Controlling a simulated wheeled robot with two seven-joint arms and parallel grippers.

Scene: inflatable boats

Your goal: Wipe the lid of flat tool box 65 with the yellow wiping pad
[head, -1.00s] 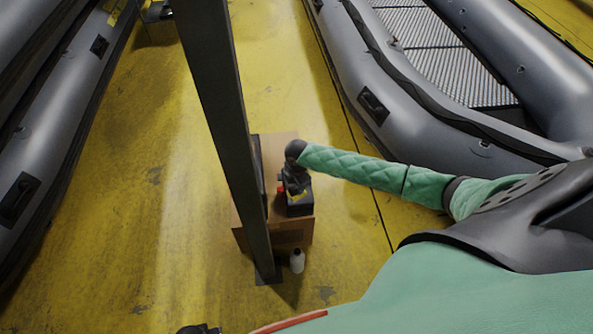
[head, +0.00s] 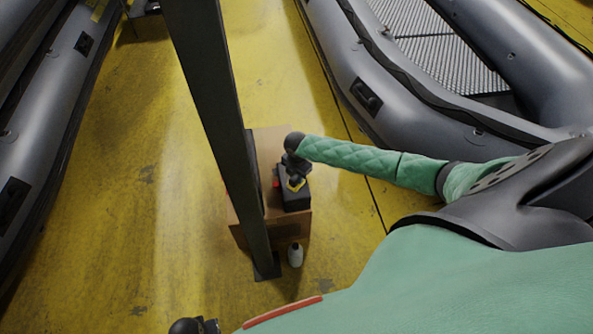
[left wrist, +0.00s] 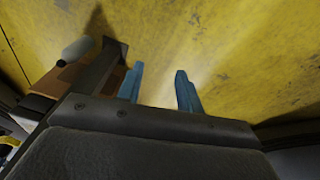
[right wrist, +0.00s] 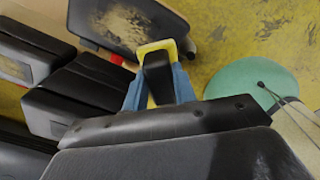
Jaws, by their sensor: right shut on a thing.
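My right gripper (right wrist: 160,88) is shut on the yellow wiping pad (right wrist: 168,45), holding its black grip. The pad also shows small in the head view (head: 297,184). A flat dark box with a dusty tan patch on its lid (right wrist: 112,30) lies just beyond the pad in the right wrist view; its number is not readable. The pad overlaps its near right edge in the picture; I cannot tell whether they touch. In the head view the post hides most of this box. My left gripper (left wrist: 160,88) is open and empty above the yellow floor.
A dark post (head: 222,125) stands in front of a cardboard box (head: 270,232) bearing the tool boxes. Another black box (head: 293,200) sits beside the pad. Grey inflatable boats (head: 400,95) flank the open floor.

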